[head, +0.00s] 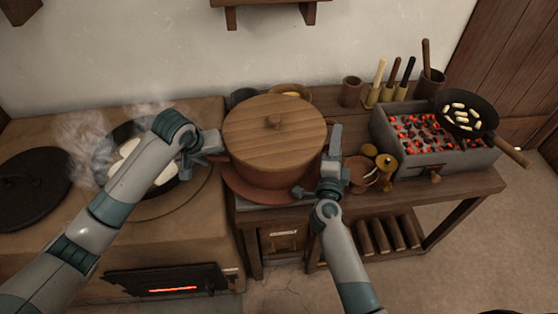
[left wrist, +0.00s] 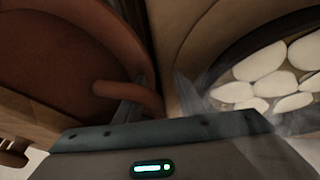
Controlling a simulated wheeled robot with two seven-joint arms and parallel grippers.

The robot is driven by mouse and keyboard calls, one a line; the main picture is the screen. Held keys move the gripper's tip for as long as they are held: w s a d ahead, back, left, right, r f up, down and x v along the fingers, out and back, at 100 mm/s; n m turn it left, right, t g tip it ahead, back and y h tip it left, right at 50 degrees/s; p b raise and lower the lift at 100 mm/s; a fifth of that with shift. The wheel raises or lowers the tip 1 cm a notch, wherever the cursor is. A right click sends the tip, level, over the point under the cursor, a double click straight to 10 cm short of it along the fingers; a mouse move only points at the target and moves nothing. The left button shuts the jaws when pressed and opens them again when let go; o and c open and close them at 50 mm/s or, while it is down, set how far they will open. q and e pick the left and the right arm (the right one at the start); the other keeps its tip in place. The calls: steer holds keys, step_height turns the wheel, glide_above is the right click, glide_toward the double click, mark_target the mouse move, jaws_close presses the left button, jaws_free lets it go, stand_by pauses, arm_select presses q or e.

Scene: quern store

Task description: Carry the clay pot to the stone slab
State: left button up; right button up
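The clay pot (head: 268,172), reddish brown under a round wooden lid (head: 275,135), is upright in the middle of the head view, over a wide reddish disc (head: 236,186). A grey slab edge (head: 262,209) shows beneath; contact is hard to tell. My left gripper (head: 207,150) is at the pot's left side. In the left wrist view the pot (left wrist: 60,55) fills the left, and its handle (left wrist: 128,90) reaches between my spread fingers (left wrist: 158,98), with a gap to the right finger. My right gripper (head: 319,165) is open at the pot's right side; any handle there is hidden.
A steaming griddle (head: 104,155) with pale flatbreads is on the clay stove at left. Small bowls and jars (head: 384,162) stand close right of my right gripper. A glowing brazier (head: 425,140) bears a pan (head: 468,112). Utensils stand behind.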

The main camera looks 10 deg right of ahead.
arm_select(q)
steer(key=shift+a, duration=0.15)
arm_select(e)
steer(key=shift+d+r, duration=0.1)
steer(key=shift+d, duration=0.15)
arm_select(q)
steer(key=v, duration=1.2)
stand_by(0.5)
arm_select(e)
steer(key=v, duration=1.2)
steer(key=shift+a, duration=0.1)
stand_by(0.4)
